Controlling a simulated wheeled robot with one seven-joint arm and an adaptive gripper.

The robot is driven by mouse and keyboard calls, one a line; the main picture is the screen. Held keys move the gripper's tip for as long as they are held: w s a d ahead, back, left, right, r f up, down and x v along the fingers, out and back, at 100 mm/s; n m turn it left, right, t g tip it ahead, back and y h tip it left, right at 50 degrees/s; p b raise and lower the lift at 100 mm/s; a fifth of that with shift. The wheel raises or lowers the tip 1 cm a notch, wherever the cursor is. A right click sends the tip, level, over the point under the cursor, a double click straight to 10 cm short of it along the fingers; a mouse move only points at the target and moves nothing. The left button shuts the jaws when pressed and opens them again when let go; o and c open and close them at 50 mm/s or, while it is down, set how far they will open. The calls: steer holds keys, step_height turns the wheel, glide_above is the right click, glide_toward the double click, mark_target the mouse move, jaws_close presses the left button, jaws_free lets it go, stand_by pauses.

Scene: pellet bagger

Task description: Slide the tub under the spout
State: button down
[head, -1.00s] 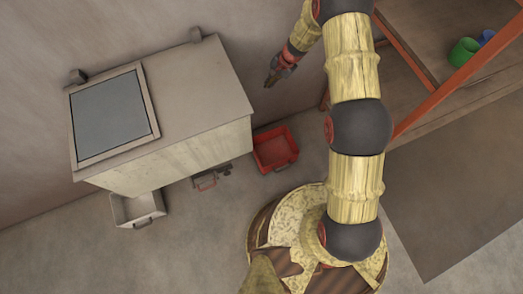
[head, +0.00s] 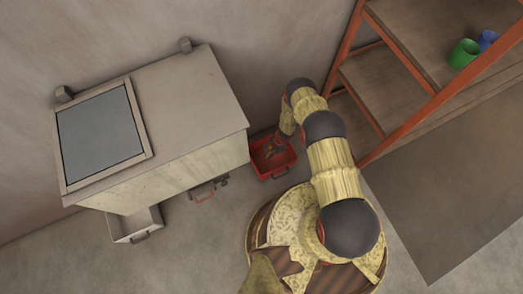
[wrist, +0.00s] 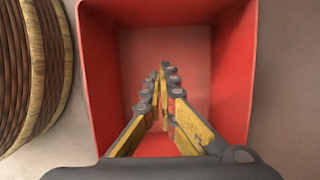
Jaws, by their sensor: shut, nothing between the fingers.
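The red tub (head: 287,165) stands on the floor just right of the machine, open at the top. In the wrist view the red tub (wrist: 103,85) fills most of the picture, its walls around my fingers. My gripper (wrist: 164,68) is shut and empty, its fingertips together, pointing down over the tub's inside. In the head view my gripper (head: 268,151) shows over the tub, partly hidden by my wrist. Whether the fingers touch the tub I cannot tell.
The large beige machine (head: 190,110) with a grey window stands against the wall. An orange-framed shelf (head: 408,120) at right holds a green cup (head: 463,53) and a blue cup (head: 488,39). Floor in front is clear.

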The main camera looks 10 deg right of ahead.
mark_target(259, 167)
steer(key=b+x, duration=0.5)
steer(key=x, duration=0.5)
steer(key=shift+s+f, duration=0.1)
steer(key=shift+f, duration=0.2)
steer(key=a, duration=0.1)
steer(key=a+r, duration=0.1)
steer(key=shift+s+a, duration=0.5)
steer(key=shift+a, duration=0.35)
